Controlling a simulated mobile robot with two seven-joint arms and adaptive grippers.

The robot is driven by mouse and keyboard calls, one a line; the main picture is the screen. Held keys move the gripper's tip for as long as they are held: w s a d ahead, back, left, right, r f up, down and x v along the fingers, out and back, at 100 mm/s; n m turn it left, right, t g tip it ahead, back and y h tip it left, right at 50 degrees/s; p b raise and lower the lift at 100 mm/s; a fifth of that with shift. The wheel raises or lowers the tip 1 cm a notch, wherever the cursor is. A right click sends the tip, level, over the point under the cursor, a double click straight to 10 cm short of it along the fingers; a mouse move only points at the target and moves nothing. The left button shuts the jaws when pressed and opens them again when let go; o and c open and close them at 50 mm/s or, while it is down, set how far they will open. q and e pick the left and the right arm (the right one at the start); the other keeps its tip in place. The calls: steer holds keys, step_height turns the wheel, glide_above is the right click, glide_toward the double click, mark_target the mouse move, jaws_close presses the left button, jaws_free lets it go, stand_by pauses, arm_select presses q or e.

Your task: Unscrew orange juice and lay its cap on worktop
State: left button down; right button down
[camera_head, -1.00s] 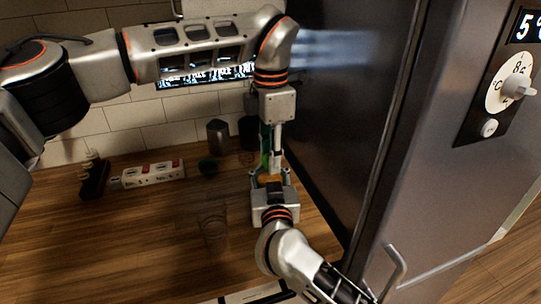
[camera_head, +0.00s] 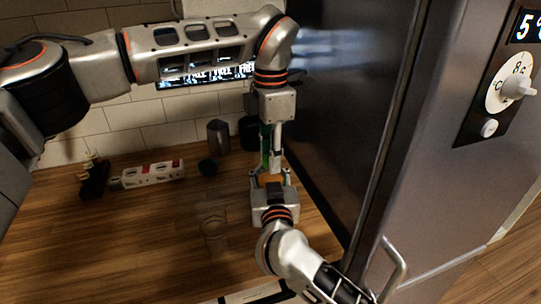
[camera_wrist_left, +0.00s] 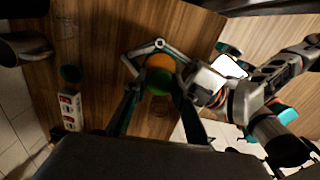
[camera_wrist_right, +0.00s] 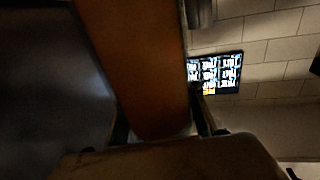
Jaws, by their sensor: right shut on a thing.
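The orange juice bottle stands upright, its orange body (camera_head: 268,181) mostly hidden by my grippers in the head view. In the left wrist view I look down on its green cap (camera_wrist_left: 162,84). My right gripper (camera_head: 270,180) comes in from the front and is shut around the bottle's body. That orange body fills much of the right wrist view (camera_wrist_right: 135,60). My left gripper (camera_head: 272,165) points straight down above the bottle. Its two fingers stand on either side of the cap, seemingly a little apart from it. The wooden worktop (camera_head: 130,240) lies below.
A dark fridge side (camera_head: 345,110) rises close on the right. A clear glass (camera_head: 213,226) stands left of the right gripper. A small dark green bowl (camera_head: 208,166), a power strip (camera_head: 150,174) and a grey canister (camera_head: 218,135) are further back. The left worktop is largely free.

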arm_select(q)
steer(key=c, duration=1.6)
jaws_free()
steer(key=shift+c, duration=0.2)
steer(key=shift+r, duration=2.3)
steer(key=shift+c, duration=0.6)
step_height(320, 180, up, 2)
steer(key=m, duration=0.3)
steer(key=shift+d+r+m, duration=0.1)
steer(key=shift+r+m, duration=0.1)
steer(key=shift+m, duration=0.2)
steer(key=shift+r+m, duration=0.4)
steer(key=shift+m, duration=0.2)
steer(key=shift+f, duration=3.9)
